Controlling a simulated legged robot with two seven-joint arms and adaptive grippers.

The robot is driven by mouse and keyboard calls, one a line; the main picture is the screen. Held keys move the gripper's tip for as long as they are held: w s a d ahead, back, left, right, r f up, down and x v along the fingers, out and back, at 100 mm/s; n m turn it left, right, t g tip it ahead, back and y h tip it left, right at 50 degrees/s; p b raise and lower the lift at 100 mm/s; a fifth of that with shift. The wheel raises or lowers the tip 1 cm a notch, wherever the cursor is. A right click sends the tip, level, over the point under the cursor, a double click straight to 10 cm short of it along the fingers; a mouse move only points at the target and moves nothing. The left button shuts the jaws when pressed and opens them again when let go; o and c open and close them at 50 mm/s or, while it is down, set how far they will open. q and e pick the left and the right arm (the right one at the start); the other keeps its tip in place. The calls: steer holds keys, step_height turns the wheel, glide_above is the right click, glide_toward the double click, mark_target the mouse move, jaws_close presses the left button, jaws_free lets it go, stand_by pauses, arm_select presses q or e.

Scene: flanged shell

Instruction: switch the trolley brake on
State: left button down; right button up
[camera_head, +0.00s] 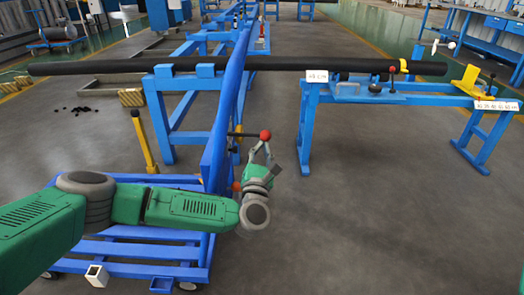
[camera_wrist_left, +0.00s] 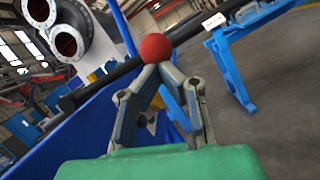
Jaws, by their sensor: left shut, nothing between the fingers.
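The blue trolley (camera_head: 130,249) stands at the lower left with a tall blue upright frame. A dark lever with a red ball knob (camera_head: 265,135) sticks out to the right from this frame. My left gripper (camera_head: 265,150) is just below the knob, its fingers shut and empty. In the left wrist view the red knob (camera_wrist_left: 155,47) appears right at the fingertips; whether they touch it I cannot tell. A second red knob (camera_head: 236,186) shows lower on the frame, partly beside my wrist. My right gripper is out of view.
A long black pipe (camera_head: 300,64) lies across blue stands behind the trolley. A blue stand (camera_head: 307,120) with a white label is to the right. A yellow post (camera_head: 144,142) stands left of the frame. The floor right of the gripper is clear.

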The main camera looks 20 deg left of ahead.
arm_select(q)
steer(key=shift+w+d+r, duration=0.1)
steer(key=shift+d+r, duration=0.1)
steer(key=shift+r, duration=1)
steer(key=shift+r+b, duration=0.5)
steer(key=shift+r, duration=0.4)
step_height(320, 180, up, 5)
steer(key=n+y+b, duration=0.2)
steer(key=n, duration=0.2)
glide_above(263, 135)
steer(key=s+a, duration=0.1)
steer(key=s, duration=0.1)
steer(key=shift+s+a+r, duration=0.1)
steer(key=shift+a+r, duration=0.65)
steer(key=shift+r, duration=0.15)
steer(key=shift+a, duration=0.1)
